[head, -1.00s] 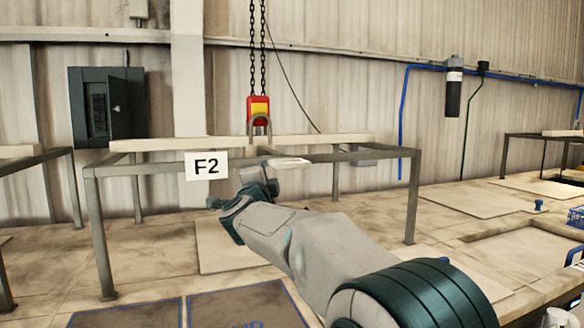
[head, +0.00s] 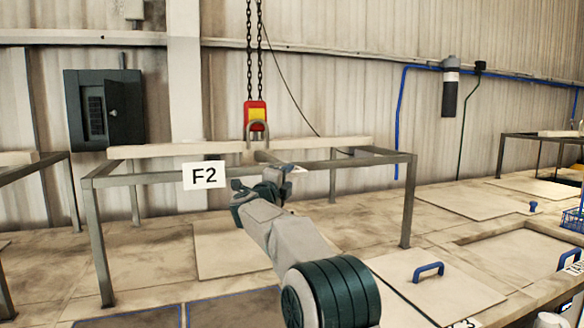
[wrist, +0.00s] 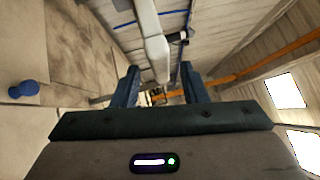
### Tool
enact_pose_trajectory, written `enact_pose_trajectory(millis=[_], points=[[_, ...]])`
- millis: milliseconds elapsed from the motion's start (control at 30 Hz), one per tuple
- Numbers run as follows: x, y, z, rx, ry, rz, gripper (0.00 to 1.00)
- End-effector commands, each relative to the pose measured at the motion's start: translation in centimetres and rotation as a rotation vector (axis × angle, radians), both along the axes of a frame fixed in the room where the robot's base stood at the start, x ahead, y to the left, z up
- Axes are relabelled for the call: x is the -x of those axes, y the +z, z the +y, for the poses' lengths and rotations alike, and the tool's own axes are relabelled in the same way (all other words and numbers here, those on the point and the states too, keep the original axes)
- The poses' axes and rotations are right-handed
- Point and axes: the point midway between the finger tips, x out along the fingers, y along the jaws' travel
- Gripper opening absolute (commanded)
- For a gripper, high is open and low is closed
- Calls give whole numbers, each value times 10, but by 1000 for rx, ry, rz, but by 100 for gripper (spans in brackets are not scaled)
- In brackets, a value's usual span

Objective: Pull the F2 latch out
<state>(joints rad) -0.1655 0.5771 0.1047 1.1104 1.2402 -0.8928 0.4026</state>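The F2 sign (head: 204,175) hangs on the front rail of a grey metal frame (head: 350,164). A short pale bar (head: 265,157) sits at this rail, under the hoist hook and just beyond my gripper; it may be the latch, but I cannot tell for sure. My gripper (head: 262,178) is at the front rail, right of the sign. In the wrist view its two fingers (wrist: 159,88) are apart, with a pale bar (wrist: 156,45) running beyond and between them. I see no contact, and my gripper hides part of the rail.
A red and yellow hoist block (head: 256,113) hangs on chains above the frame, its shackle at the pale beam (head: 200,149). A lid with a blue handle (head: 428,270) lies at the right front. A grey cabinet (head: 104,108) is on the wall.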

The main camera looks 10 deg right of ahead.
Motion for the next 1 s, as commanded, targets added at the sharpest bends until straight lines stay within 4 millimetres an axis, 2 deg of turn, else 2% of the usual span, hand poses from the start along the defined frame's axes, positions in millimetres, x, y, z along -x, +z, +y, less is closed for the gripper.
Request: enact_pose_trajectory(millis=[100, 233, 633, 767, 800, 1000], points=[[-15, 6, -10, 1, -1, 1, 40], [-24, 6, -16, 1, 0, 1, 40], [-29, 5, -20, 1, 1, 1, 40], [-29, 5, -20, 1, 1, 1, 4], [-29, 5, -20, 1, 1, 1, 0], [-26, 3, -26, 1, -6, -1, 0]])
